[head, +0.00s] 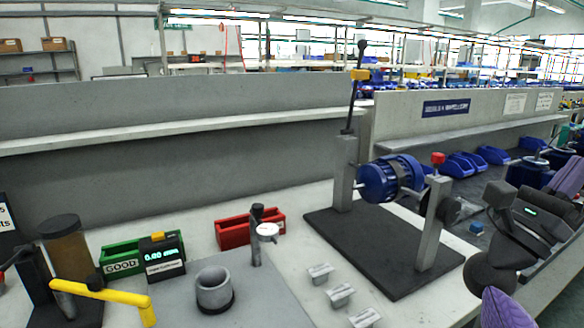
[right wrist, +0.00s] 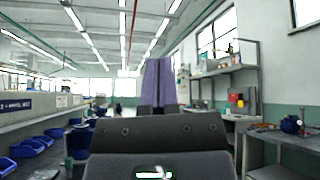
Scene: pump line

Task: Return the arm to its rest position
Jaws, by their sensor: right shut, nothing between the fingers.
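My right gripper (right wrist: 158,68) shows in the right wrist view as two purple fingers pressed together, with nothing between them. They point away over open space, clear of any object. In the head view dark links of my right arm are at the right edge, beside the bench; a purple part of it shows at the bottom right. My left arm and gripper are not in view.
A blue motor (head: 391,178) sits in a stand on a black plate (head: 375,262). A red bin (head: 238,233), a green bin (head: 120,261), a grey cup (head: 214,288) and a yellow lever (head: 105,293) are further left. Blue bins (head: 461,165) lie behind my right arm.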

